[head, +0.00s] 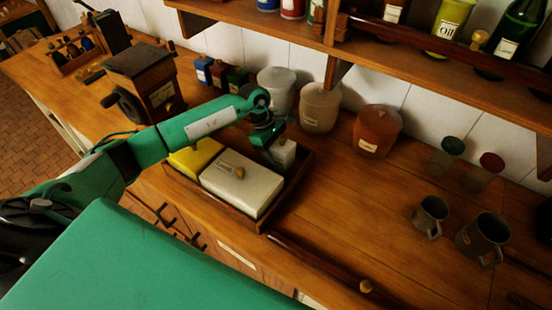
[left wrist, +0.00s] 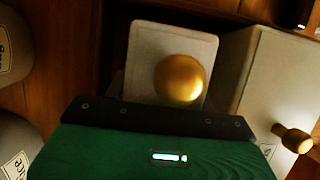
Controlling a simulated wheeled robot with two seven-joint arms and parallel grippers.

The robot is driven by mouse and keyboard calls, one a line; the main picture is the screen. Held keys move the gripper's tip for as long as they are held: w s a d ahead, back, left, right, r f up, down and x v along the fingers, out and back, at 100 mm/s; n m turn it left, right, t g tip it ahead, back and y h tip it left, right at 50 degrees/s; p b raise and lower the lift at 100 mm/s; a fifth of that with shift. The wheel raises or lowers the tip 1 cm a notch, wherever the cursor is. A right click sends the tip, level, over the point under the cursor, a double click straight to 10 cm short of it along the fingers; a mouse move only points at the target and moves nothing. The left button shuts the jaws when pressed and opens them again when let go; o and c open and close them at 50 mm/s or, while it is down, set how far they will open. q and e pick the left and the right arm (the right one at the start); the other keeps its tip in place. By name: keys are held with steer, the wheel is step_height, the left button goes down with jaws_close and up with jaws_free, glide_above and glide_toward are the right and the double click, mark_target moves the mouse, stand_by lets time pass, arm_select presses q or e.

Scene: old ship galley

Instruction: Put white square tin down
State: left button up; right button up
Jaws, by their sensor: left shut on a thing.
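The white square tin (head: 284,154) is in my left gripper (head: 268,137), at the far right corner of a wooden tray (head: 290,196). In the left wrist view the tin's pale lid (left wrist: 147,45) with a round brass knob (left wrist: 180,79) shows just beyond the gripper body. The fingertips are mostly hidden. I cannot tell whether the tin's base touches the tray floor. My right gripper is not in view.
A larger white box (head: 249,187) and a yellow box (head: 190,157) sit in the tray. Behind stand a pale canister (head: 320,108) and an orange-brown one (head: 377,131). Two mugs (head: 430,217) (head: 482,240) stand right. The counter between is clear. A shelf (head: 420,70) overhangs.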

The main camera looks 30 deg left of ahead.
mark_target(277, 159)
arm_select(q)
step_height(277, 159, down, 2)
steer(key=shift+f, duration=0.35)
steer(key=shift+w, duration=0.15)
steer(key=shift+f+b, duration=0.1)
steer(key=shift+b, duration=0.3)
steer(key=o, duration=1.1)
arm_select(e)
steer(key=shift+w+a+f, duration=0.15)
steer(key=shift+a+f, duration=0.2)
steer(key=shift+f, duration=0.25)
